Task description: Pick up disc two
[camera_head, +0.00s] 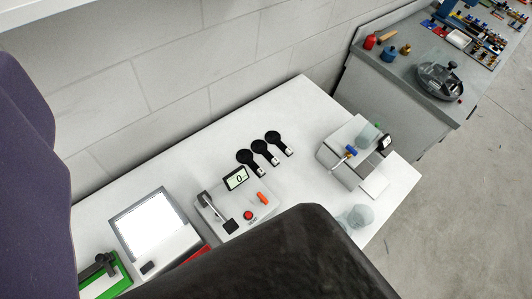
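Three black discs with narrow stems and small white ends lie in a slanting row on the white table, near its back edge by the wall. They are the left disc (245,156), the middle disc (259,146) and the right disc (272,136). No readable label shows which is disc two. Their stems point toward the lower right, and they lie close together. My gripper's fingers are not in view. Dark and purple parts, likely of my own arm, cover the bottom middle and the left edge and hide part of the table.
A grey device with a display (237,178) and red button stands in front of the discs. A light panel (155,229) is left of it. A white block fixture (348,160) and a clear jar (360,215) stand at right. A grey bench (410,85) is beyond.

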